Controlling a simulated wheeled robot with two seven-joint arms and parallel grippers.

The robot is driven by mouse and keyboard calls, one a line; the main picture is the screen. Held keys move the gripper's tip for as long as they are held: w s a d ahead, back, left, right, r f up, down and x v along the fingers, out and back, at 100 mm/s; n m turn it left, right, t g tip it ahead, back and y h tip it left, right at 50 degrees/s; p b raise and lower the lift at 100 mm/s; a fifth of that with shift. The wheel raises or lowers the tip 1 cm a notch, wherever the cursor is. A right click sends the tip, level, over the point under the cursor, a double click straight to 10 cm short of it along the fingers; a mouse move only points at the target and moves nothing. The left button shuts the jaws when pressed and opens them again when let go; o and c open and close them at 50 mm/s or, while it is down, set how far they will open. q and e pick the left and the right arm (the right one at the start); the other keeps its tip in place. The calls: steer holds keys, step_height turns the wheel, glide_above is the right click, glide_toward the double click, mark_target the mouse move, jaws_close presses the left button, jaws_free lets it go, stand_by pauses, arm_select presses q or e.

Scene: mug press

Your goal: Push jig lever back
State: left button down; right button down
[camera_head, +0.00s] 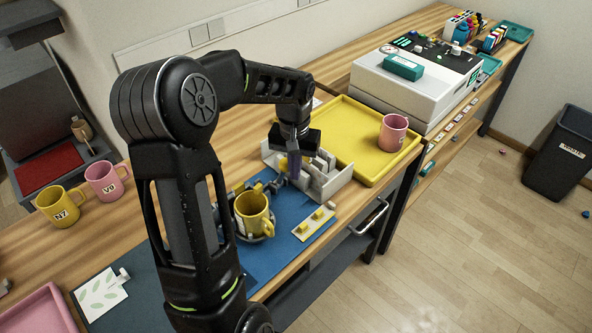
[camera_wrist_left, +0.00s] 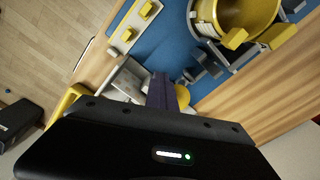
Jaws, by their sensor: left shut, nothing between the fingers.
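A yellow mug (camera_head: 250,205) sits upright in the grey jig (camera_head: 262,236) on the blue mat (camera_head: 284,248). The mug also shows in the left wrist view (camera_wrist_left: 250,14), with yellow blocks beside its rim. Grey jig bars (camera_wrist_left: 207,66) lie between the mug and my left gripper. My left gripper (camera_head: 293,172) points down behind the mug, next to the white divided holder (camera_head: 333,183). Its purple fingers (camera_wrist_left: 161,92) are shut and empty. A round yellow part (camera_wrist_left: 182,96) shows close beside them. I cannot tell whether it is the lever's knob, or whether they touch.
A white strip with yellow blocks (camera_head: 314,224) lies right of the jig. The yellow tray (camera_head: 352,125) behind holds a pink mug (camera_head: 393,132). Another yellow mug (camera_head: 61,205) and a pink mug (camera_head: 105,180) stand at left. The white press-like machine (camera_head: 420,80) stands farther back.

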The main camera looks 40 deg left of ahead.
mark_target(281, 161)
arm_select(q)
steer(key=shift+s+a+f, duration=0.15)
steer(key=shift+a+f, duration=0.05)
steer(key=shift+a, duration=0.5)
steer(key=shift+s+a+f, duration=0.1)
steer(key=shift+a+f, duration=0.15)
steer(key=shift+a, duration=0.4)
steer(key=shift+s+a+f, duration=0.15)
steer(key=shift+a+f, duration=0.05)
steer(key=shift+a, duration=0.5)
steer(key=shift+w+a+f+p, duration=0.15)
steer(key=shift+w+a+p, duration=0.05)
steer(key=shift+a, duration=0.2)
steer(key=shift+w+a+f+p, duration=0.15)
steer(key=shift+a, duration=0.2)
steer(key=shift+w+a+r, duration=0.1)
steer(key=shift+w+a, duration=0.05)
steer(key=shift+a, duration=0.15)
steer(key=shift+a+r, duration=0.1)
steer(key=shift+r, duration=0.2)
steer(key=shift+w+a+p, duration=0.1)
steer(key=shift+a+p, duration=0.25)
steer(key=shift+a, duration=0.1)
step_height(281, 161, up, 7)
steer(key=d+p, duration=0.1)
steer(key=p, duration=0.3)
steer(key=shift+p, duration=0.3)
